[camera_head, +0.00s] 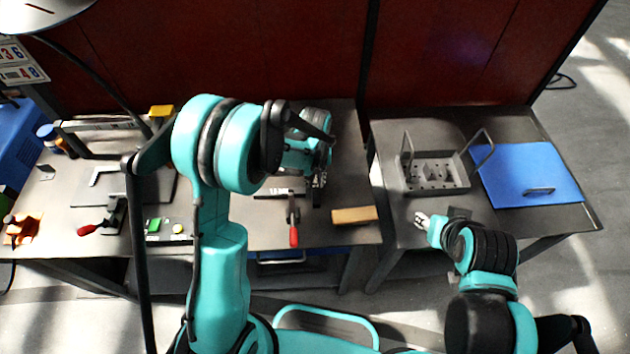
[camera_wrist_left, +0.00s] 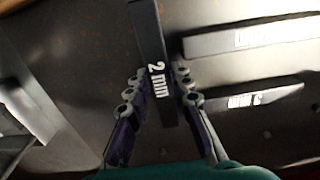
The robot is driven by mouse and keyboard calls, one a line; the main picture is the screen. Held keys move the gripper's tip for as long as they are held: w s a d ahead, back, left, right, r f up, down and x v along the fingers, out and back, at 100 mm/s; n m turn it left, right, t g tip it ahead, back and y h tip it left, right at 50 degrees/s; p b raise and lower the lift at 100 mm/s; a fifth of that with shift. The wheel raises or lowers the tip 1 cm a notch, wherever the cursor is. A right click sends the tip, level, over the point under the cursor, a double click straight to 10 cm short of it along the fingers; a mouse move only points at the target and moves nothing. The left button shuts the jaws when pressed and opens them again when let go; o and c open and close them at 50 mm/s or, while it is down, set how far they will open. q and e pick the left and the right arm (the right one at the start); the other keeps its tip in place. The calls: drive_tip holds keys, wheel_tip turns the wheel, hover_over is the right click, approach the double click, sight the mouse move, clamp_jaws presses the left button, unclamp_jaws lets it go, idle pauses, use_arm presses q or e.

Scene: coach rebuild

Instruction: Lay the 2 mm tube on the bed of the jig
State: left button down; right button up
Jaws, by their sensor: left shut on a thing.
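My left gripper (camera_head: 318,185) hangs over the middle of the left bench. In the left wrist view its fingers (camera_wrist_left: 160,95) are shut on the 2 mm tube (camera_wrist_left: 150,35), a dark straight bar with a white "2 mm" label. The tube is mostly hidden by my arm and gripper in the head view. A toggle clamp with a red handle (camera_head: 293,236) stands just beside and in front of the gripper. I cannot tell for sure which fixture is the jig. My right gripper (camera_head: 424,219) is above the front left of the right bench; its finger opening is unclear.
A wooden block (camera_head: 354,215) lies right of the clamp. Another red-handled clamp (camera_head: 110,214) stands left. The right bench holds a grey tray (camera_head: 436,188) and a blue panel (camera_head: 528,175).

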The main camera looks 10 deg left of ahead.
use_arm(q)
drive_tip(key=shift+s+f, duration=0.1)
drive_tip(key=shift+f, duration=0.1)
drive_tip(key=c, duration=1.3)
unclamp_jaws()
drive_tip(key=shift+c, duration=0.2)
